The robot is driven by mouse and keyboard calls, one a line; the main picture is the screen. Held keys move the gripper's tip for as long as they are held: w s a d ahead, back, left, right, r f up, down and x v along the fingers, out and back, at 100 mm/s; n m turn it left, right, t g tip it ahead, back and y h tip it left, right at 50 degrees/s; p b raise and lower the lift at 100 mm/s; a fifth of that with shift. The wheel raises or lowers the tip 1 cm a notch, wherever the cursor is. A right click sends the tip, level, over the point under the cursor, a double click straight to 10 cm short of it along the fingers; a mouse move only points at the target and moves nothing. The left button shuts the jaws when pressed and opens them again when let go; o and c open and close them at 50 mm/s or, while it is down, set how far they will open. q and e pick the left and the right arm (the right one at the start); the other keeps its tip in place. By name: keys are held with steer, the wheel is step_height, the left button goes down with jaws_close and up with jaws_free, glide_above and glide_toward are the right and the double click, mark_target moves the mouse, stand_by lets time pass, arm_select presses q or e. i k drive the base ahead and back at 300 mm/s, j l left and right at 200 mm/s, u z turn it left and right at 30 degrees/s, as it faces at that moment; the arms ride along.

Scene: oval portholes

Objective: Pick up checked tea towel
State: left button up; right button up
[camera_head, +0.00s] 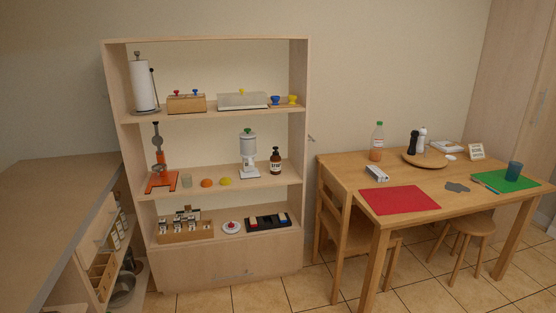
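I cannot make out a checked tea towel anywhere in the head view. A plain red mat (399,200) lies flat at the front left of the wooden table (345,160), and a green mat (506,181) lies at its right end. A small flat grey item (457,187) lies between them, too small to identify. A small white and dark item (377,173) lies behind the red mat; I cannot tell what it is. Neither of my grippers is in view.
A wooden shelf unit (306,90) holding several kitchen items stands against the wall. A counter (50,190) runs along the left. A chair (341,220) and a stool (477,222) stand at the table. Tiled floor (300,290) shows free between shelf and chair.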

mark_target(376, 175)
steer(key=i+z, duration=0.15)
steer(key=i, duration=0.65)
steer(key=i+j+z, duration=0.15)
steer(key=i, duration=0.65)
